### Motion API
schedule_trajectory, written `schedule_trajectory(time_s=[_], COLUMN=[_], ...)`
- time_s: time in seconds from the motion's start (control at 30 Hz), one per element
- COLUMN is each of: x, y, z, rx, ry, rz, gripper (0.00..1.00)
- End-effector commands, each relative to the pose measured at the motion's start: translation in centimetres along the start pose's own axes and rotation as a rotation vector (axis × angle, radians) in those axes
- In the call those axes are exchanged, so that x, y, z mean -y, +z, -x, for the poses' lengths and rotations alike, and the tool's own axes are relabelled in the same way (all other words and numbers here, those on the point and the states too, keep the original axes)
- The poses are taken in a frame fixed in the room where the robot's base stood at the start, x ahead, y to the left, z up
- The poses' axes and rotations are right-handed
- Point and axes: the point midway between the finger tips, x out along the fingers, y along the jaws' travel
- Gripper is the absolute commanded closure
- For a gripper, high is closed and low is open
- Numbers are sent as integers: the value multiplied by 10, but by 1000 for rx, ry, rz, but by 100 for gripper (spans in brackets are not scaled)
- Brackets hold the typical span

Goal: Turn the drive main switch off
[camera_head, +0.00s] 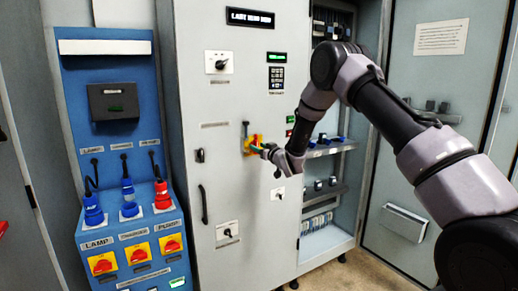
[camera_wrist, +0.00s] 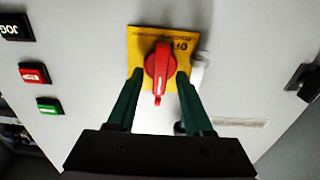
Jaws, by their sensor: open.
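The drive main switch is a red rotary handle (camera_wrist: 158,72) on a yellow plate (camera_wrist: 138,40), mounted on the grey cabinet door. In the head view the yellow plate (camera_head: 248,146) is small and partly hidden by my gripper (camera_head: 262,149). In the wrist view my gripper (camera_wrist: 155,88) is open, with one green finger on each side of the red handle. I cannot tell whether the fingers touch it. The handle points roughly along the fingers. The plate's lettering is only partly legible.
Red (camera_wrist: 34,73) and green (camera_wrist: 49,105) buttons sit left of the switch in the wrist view. The grey cabinet (camera_head: 225,120) also carries a black door handle (camera_head: 204,204) and other rotary switches. A blue panel (camera_head: 110,70) with plugs stands left. An open shelved bay is behind my arm.

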Motion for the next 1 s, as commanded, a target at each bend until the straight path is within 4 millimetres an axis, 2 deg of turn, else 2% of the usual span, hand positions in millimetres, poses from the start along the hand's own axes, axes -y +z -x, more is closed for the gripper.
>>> schedule_trajectory(time_s=[0.07, 0.1, 0.17, 0.2, 0.23, 0.67, 1.0], x=[0, 0, 0, 0, 0, 1, 2], y=[0, 0, 0, 0, 0, 0, 1], z=[0, 0, 0, 0, 0, 0, 1], rx=[0, 0, 0, 0, 0, 0, 1], ry=[0, 0, 0, 0, 0, 0, 0], rz=[0, 0, 0, 0, 0, 53, 298], gripper=[49, 56, 79, 95, 100, 100, 100])
